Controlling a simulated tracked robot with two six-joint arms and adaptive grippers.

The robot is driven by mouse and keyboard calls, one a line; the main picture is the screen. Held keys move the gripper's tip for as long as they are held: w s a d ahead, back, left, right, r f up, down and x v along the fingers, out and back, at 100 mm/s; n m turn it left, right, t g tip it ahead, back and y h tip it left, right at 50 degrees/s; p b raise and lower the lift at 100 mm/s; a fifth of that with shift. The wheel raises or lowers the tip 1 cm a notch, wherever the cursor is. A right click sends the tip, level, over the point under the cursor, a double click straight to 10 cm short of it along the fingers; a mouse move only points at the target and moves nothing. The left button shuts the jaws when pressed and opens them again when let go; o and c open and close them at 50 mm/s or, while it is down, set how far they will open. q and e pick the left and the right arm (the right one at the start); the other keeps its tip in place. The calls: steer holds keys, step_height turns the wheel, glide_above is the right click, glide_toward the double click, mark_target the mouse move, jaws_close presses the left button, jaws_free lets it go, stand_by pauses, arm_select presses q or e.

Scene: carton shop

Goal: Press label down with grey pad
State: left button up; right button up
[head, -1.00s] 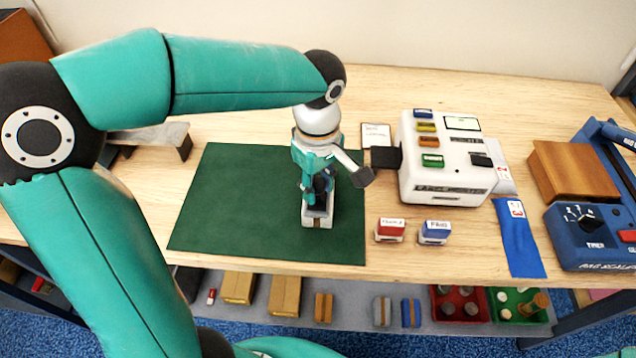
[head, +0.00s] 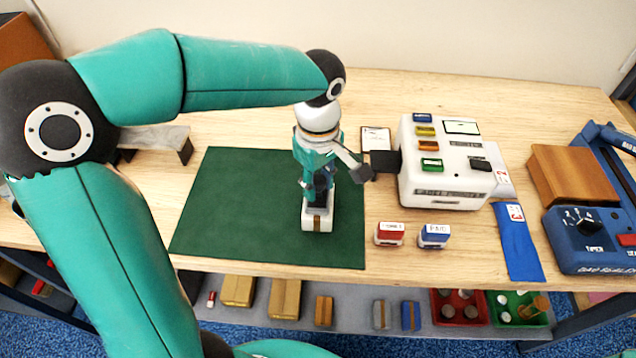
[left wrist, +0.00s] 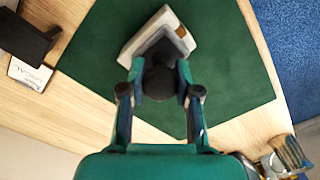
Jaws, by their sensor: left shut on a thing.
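My left gripper (head: 318,192) is over the green mat and shut on a dark round knob (left wrist: 160,82), which I take to be the top of the grey pad. A small whitish-grey carton (head: 317,222) with a tan strip stands on the mat directly below it. The carton also shows in the left wrist view (left wrist: 178,38), just beyond the fingertips. The pad's underside and any label on the carton are hidden, and I cannot tell whether pad and carton touch. My right gripper is not in view.
The green mat (head: 230,215) is clear left of the carton. A white label printer (head: 440,185) stands to the right, with red (head: 389,234) and blue (head: 434,236) stamps in front. A blue strip (head: 518,245), brown block (head: 570,170) and blue machine (head: 590,235) stand further right.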

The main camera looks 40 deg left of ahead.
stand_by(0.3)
arm_select(q)
steer(key=shift+w+a, duration=0.4)
steer(key=shift+w, duration=0.2)
steer(key=shift+r+p, duration=2.95)
steer(key=shift+r, duration=0.5)
